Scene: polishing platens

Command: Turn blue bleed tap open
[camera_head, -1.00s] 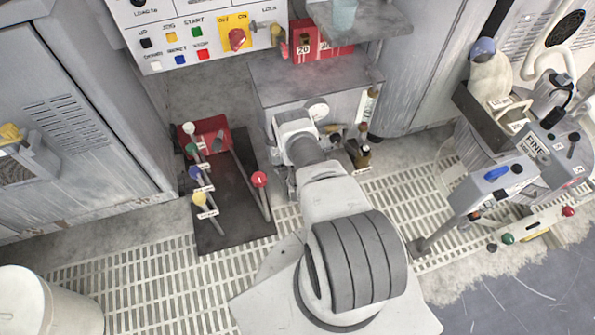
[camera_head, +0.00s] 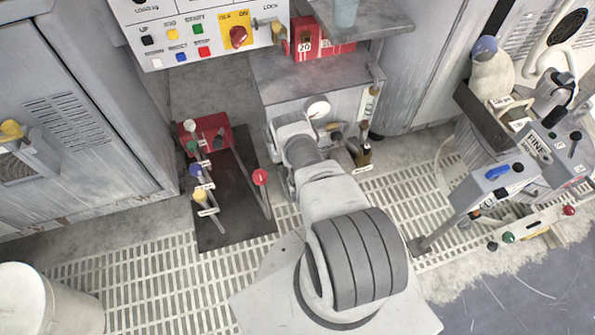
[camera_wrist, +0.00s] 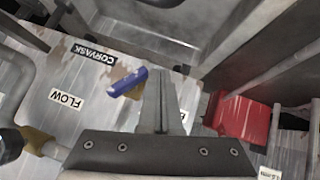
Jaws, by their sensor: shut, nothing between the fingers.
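A small blue tap handle (camera_wrist: 129,83) sits on the worn pale panel (camera_wrist: 95,120) in the wrist view. It lies at a slant, just left of my fingers. My gripper (camera_wrist: 160,78) is shut with nothing between the fingers, and its tips are beside the handle's right end. I cannot tell whether they touch it. The fingers partly cover a label on the panel. In the head view my arm hides the gripper and this tap, in front of the white cabinet (camera_head: 345,103).
The wrist view shows a red block (camera_wrist: 240,118) and rods at right, and a pipe with a brass fitting (camera_wrist: 36,138) at lower left.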

